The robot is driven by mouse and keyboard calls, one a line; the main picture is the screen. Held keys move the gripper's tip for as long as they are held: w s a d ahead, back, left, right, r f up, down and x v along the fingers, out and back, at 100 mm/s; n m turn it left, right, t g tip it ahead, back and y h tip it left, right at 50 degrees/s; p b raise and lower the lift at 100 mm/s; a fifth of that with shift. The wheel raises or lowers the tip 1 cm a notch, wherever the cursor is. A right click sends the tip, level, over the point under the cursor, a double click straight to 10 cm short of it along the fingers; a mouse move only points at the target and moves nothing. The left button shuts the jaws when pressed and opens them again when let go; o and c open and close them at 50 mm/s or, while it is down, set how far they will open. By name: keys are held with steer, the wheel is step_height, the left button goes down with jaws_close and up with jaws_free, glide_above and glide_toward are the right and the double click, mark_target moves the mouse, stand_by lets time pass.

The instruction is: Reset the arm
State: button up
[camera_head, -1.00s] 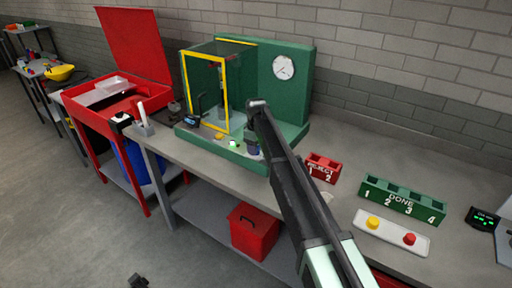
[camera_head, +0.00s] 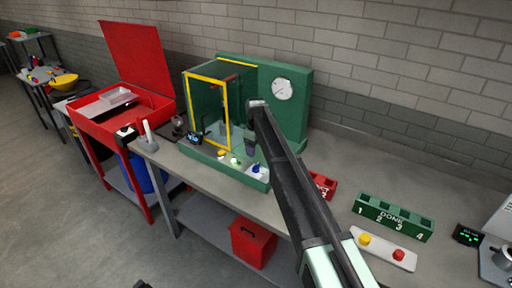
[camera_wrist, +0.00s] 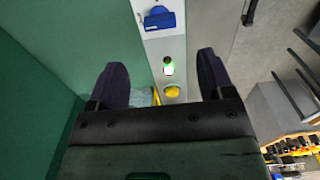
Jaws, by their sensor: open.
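My arm (camera_head: 285,185) reaches from the lower right to the green test stand. My gripper (camera_wrist: 161,62) is open and empty, with its two dark fingers apart in the wrist view. In the head view its end hangs above the stand's front panel, beside the yellow-framed glass box (camera_head: 207,112). The blue part (camera_head: 257,170) also shows in the head view. The fingertips are hard to make out there.
A round gauge (camera_head: 282,89) is on the stand's back wall. A red reject rack (camera_head: 322,185), partly behind my arm, and a green done rack (camera_head: 394,216) stand on the bench to the right. A button plate (camera_head: 383,249) lies in front. A red cabinet (camera_head: 120,115) stands left.

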steer(key=shift+r, duration=0.6)
steer(key=s+d+f+m+b, duration=0.2)
steer(key=s+d+m, duration=0.2)
steer(key=s+d, duration=0.4)
steer(key=s+d+f+m+b, duration=0.2)
steer(key=s+d, duration=0.6)
steer(key=s, duration=0.9)
steer(key=s+d+f+m+b, duration=0.2)
steer(key=s+d+m, duration=0.4)
steer(key=s, duration=0.6)
steer(key=shift+s+d, duration=0.4)
steer(key=shift+d, duration=0.6)
